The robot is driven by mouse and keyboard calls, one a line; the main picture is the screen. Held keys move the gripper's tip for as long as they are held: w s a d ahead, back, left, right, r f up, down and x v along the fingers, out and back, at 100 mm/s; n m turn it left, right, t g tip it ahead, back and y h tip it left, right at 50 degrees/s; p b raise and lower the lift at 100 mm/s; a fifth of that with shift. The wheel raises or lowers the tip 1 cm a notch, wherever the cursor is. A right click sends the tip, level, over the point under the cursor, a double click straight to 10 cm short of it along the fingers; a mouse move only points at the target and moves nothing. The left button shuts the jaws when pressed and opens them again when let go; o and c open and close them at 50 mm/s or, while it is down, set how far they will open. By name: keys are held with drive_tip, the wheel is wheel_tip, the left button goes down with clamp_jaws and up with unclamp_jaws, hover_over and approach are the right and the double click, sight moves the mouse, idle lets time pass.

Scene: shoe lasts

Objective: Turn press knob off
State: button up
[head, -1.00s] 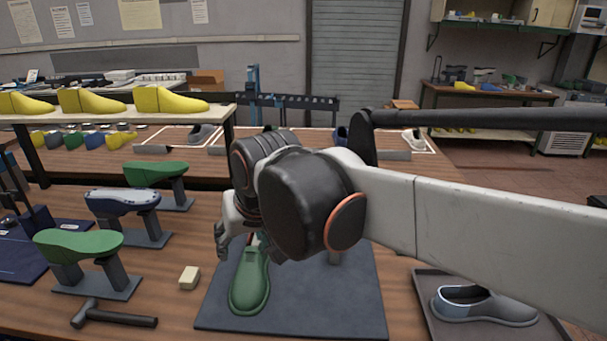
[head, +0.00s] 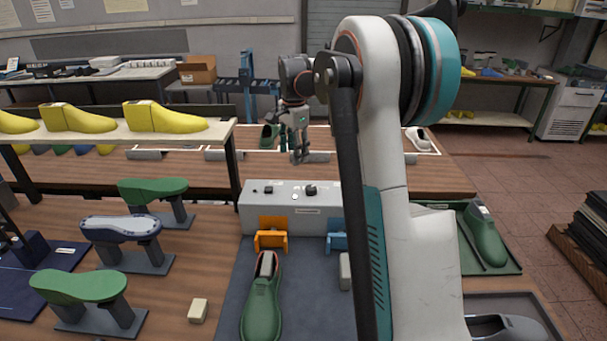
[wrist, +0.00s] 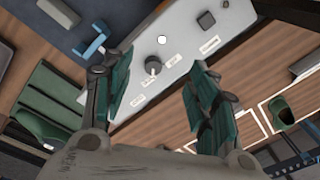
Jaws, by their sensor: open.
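The dark round press knob (head: 311,190) stands on top of a light grey control box (head: 262,212) behind the dark mat. In the wrist view the knob (wrist: 153,65) shows between the fingertips, with small white labels around it too small to read. Which label it points to I cannot tell. My gripper (head: 299,158) is above the box, apart from the knob, with nothing held. In the wrist view my gripper (wrist: 160,66) has its two teal-padded fingers spread wide.
A dark square button (head: 268,189) sits left of the knob. An orange bracket (head: 271,236) and a blue bracket (head: 337,239) are at the box's front. A green shoe (head: 262,305) lies on the mat (head: 310,300). A shelf with yellow lasts (head: 165,117) stands left.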

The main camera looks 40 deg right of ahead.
sight(312, 187)
drive_tip(key=w+d+f+m+g+p, duration=0.1)
drive_tip(key=d+f+m, duration=0.25)
drive_tip(key=d, duration=0.45)
wheel_tip(312, 187, down, 13)
drive_tip(key=shift+d+f+b, duration=0.1)
drive_tip(key=shift+f+b, duration=0.05)
drive_tip(key=shift+b, duration=0.7)
drive_tip(key=shift+c, duration=0.5)
drive_tip(key=c, duration=1)
